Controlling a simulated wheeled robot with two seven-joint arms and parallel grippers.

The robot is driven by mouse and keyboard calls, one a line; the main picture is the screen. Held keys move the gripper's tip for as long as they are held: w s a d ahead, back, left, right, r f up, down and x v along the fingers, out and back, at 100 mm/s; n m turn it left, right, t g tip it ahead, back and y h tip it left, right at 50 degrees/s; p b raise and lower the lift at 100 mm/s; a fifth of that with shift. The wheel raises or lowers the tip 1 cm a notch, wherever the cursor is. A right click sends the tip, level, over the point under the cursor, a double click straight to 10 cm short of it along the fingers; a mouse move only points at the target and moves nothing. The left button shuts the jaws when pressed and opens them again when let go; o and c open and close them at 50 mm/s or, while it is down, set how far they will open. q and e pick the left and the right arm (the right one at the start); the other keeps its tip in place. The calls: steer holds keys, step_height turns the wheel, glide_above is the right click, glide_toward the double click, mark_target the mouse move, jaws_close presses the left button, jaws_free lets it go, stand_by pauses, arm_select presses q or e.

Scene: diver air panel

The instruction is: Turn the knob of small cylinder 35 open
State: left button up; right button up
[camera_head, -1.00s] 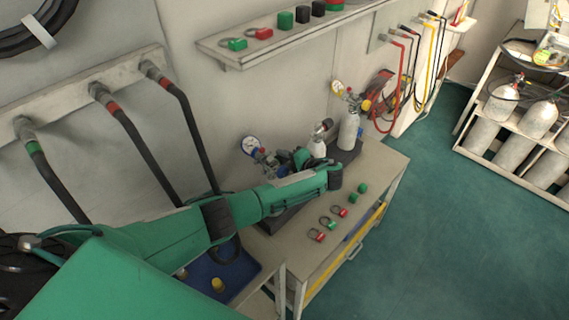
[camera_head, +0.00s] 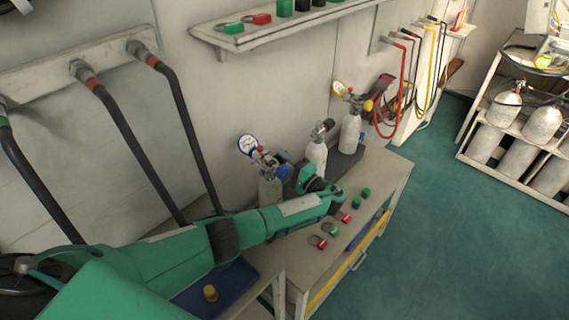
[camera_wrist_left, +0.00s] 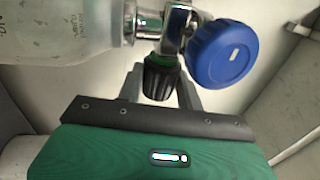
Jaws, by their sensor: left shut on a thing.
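A small pale cylinder (camera_head: 270,191) stands at the left end of a row on the bench, with a gauge (camera_head: 247,145) and a blue round cap (camera_head: 282,172) at its valve. In the left wrist view the cylinder body (camera_wrist_left: 60,30) lies across the upper left, with the chrome valve and the blue cap (camera_wrist_left: 222,54) beside it. A black knob with a green ring (camera_wrist_left: 160,80) points down from the valve. My left gripper (camera_wrist_left: 162,88) is shut on this black knob, one finger on each side. I cannot read the cylinder's number. My right gripper is not in view.
Two more small cylinders (camera_head: 316,155) (camera_head: 351,134) stand just to the right. Red and green padlock-like pieces (camera_head: 318,242) lie on the bench front. A shelf (camera_head: 235,40) juts from the wall above. Black hoses (camera_head: 130,150) hang at left.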

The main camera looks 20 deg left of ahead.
arm_select(q)
steer(key=o, duration=1)
steer(key=b+v, duration=0.4)
steer(key=v, duration=0.9)
steer(key=shift+s+d, duration=0.1)
steer(key=shift+d, duration=0.2)
